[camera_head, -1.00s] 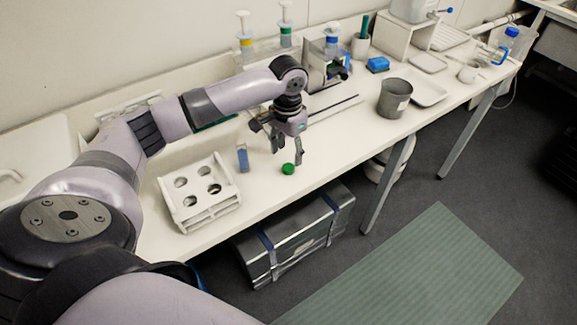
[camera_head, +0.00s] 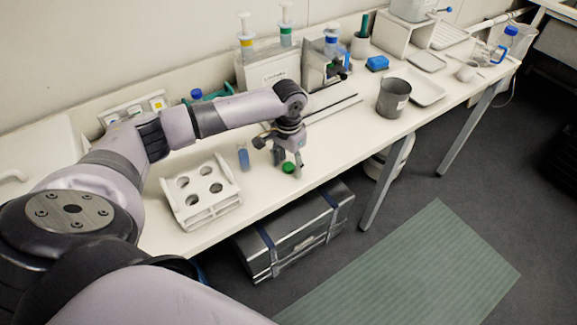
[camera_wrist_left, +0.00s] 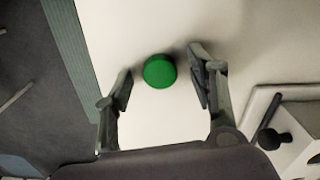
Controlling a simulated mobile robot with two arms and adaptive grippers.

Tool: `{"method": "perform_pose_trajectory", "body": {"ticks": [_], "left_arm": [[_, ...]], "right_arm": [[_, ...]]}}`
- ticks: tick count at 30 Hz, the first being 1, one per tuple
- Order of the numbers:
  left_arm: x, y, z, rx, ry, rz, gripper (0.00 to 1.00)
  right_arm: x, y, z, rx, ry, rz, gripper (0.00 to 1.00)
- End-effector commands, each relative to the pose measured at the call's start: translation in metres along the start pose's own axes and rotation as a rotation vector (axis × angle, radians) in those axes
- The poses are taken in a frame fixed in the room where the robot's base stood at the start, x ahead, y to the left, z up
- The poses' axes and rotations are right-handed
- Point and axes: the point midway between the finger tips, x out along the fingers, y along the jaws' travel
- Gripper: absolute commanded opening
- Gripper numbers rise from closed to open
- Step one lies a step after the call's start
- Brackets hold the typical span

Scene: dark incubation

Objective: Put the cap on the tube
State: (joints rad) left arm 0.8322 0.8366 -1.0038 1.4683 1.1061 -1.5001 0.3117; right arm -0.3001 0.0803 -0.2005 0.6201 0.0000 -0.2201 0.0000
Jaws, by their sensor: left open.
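The green cap (camera_head: 288,168) lies on the white table near its front edge; it also shows in the left wrist view (camera_wrist_left: 160,71). My left gripper (camera_head: 287,171) is down at the cap, open, with one finger on each side of it. In the left wrist view my left gripper (camera_wrist_left: 163,75) shows gaps between both fingers and the cap. A small tube (camera_head: 243,158) with blue contents stands upright on the table, left of the gripper and beside the white rack (camera_head: 211,216). My right gripper is not in view.
The white rack has several round holes, which look empty. Two long dark rods (camera_head: 334,108) lie behind the gripper. The table's front edge is close to the cap.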

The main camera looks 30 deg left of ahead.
Motion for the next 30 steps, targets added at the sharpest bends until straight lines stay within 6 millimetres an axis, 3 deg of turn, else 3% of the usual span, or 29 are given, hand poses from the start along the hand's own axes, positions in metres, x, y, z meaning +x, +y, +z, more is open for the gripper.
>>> {"method": "perform_pose_trajectory", "body": {"ticks": [16,30], "left_arm": [[-0.001,0.0,0.0,-0.001,0.0,0.0,0.2],[-0.011,-0.001,-0.001,-0.002,0.001,0.001,0.2]], "right_arm": [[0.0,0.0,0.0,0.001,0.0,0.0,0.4],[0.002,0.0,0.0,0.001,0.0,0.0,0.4]]}}
